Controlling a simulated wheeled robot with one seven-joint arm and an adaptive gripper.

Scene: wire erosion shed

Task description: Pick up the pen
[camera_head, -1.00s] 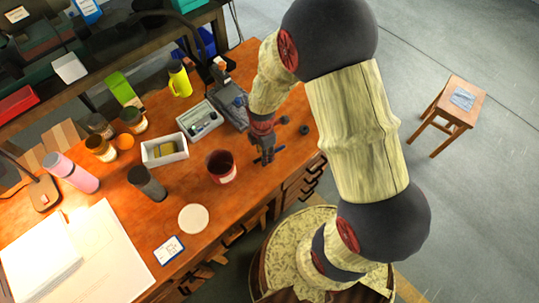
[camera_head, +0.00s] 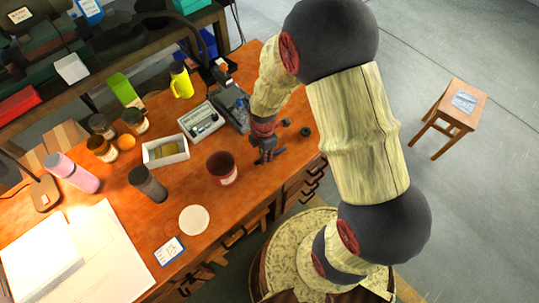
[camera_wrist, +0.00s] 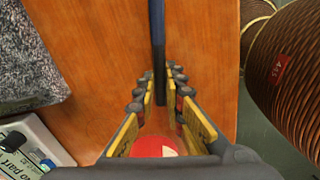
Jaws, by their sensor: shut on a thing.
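The pen (camera_wrist: 157,40) is a thin dark blue bar in the wrist view, running from the top edge down between my fingers. My gripper (camera_wrist: 158,88) is shut on it, with a pad on each side. In the head view my gripper (camera_head: 266,155) is low over the right part of the wooden desk. A short blue end of the pen (camera_head: 280,151) shows beside it there. The rest is hidden by the fingers. I cannot tell whether the pen is clear of the desk top.
A grey tray (camera_head: 202,122) and a white box (camera_head: 165,151) are further left. A small dark ring (camera_head: 305,132) lies to the right. The desk's front edge is near, and a stool (camera_head: 453,113) stands on the floor.

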